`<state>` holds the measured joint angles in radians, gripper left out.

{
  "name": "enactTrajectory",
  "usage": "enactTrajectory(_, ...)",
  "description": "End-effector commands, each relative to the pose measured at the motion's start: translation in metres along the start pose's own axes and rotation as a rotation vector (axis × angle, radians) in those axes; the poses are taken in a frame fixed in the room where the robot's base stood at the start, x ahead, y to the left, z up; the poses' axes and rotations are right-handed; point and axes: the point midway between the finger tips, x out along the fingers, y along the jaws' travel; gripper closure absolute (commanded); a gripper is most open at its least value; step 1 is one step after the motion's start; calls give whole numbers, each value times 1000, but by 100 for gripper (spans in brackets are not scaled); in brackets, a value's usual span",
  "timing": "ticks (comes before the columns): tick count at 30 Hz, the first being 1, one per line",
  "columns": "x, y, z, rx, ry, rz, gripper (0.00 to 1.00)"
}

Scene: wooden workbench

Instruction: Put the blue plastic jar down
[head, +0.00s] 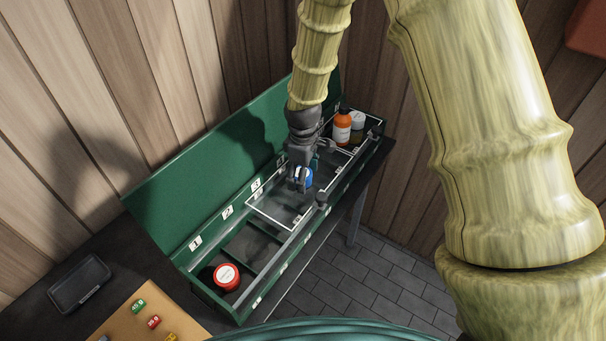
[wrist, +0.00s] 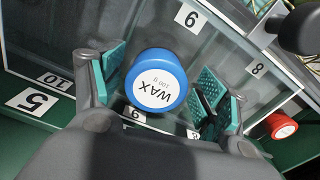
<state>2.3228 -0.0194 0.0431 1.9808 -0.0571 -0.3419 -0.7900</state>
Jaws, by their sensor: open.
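The blue plastic jar (wrist: 155,67) has a white round label reading "WAX 100 g" and is seen from above. It shows as a small blue shape at my gripper in the head view (head: 304,176). My gripper (wrist: 162,86) is open, with its teal finger pads on either side of the jar. A gap shows between the jar and the right pad; the left pad is close to it, and touching cannot be told. In the head view my gripper (head: 300,184) is over the middle of the green box (head: 205,285). Whether the jar's base rests on the box floor is hidden.
The long green box has dividers and numbered labels. A red jar (head: 226,277) is in a near compartment. An orange bottle (head: 342,127) and a white-lidded jar (head: 357,121) stand at the far end. A dark tray (head: 80,284) lies at the left.

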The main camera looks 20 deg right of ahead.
Motion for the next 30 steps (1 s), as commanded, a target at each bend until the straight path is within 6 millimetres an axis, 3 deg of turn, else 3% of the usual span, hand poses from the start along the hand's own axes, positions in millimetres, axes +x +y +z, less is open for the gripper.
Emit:
enactTrajectory(8,-16,1,-1,0,2,2,26)
enactTrajectory(30,-107,0,0,1,2,2,26)
